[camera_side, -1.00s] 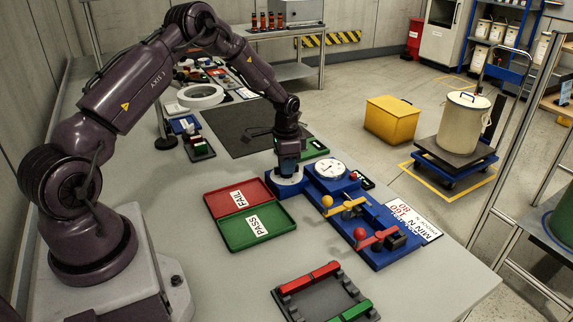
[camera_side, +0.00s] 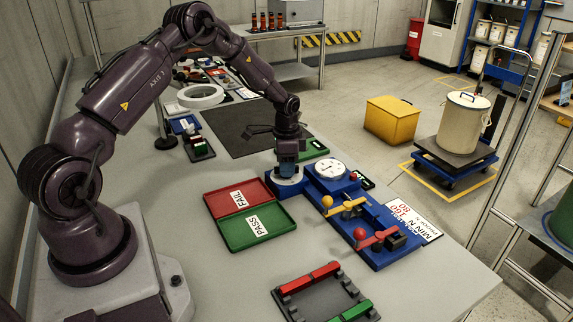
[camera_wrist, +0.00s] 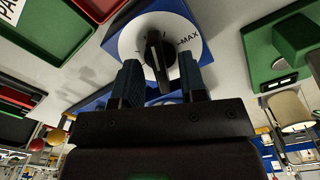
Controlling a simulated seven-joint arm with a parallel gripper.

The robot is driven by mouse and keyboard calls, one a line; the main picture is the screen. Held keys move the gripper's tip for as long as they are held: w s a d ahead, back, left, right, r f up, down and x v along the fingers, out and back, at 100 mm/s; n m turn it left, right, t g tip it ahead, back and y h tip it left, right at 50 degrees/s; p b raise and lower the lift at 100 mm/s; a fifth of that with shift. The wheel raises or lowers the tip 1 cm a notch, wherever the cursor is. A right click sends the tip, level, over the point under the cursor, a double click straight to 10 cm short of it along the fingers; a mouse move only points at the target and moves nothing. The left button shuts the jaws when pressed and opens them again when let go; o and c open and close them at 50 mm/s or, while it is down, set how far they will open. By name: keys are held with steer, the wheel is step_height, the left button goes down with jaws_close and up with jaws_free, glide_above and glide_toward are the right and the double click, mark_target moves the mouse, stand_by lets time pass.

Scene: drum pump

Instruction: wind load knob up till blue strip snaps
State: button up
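The load knob (camera_wrist: 157,62) is a black pointer knob on a white round dial marked MAX, set on a blue block. My gripper (camera_wrist: 160,72) is over it, with one dark finger on each side and gaps showing between the fingers and the knob, so it looks open. In the side view my gripper (camera_side: 287,168) points down at the white dial plate (camera_side: 288,181) and hides the knob. The blue test fixture (camera_side: 375,235) carries a white round gauge (camera_side: 329,170), a yellow-ball lever (camera_side: 328,202) and a red-ball lever (camera_side: 361,234). I cannot make out the blue strip.
A red FAIL tray (camera_side: 217,208) and a green PASS tray (camera_side: 284,222) lie left of the fixture. A grey rack with red and green blocks (camera_side: 326,270) stands at the front. A printed limits card (camera_side: 428,232) lies right of the fixture. Bare table lies between.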

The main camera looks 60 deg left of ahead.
steer(key=shift+r, duration=0.1)
step_height(320, 180, up, 13)
stand_by(0.6)
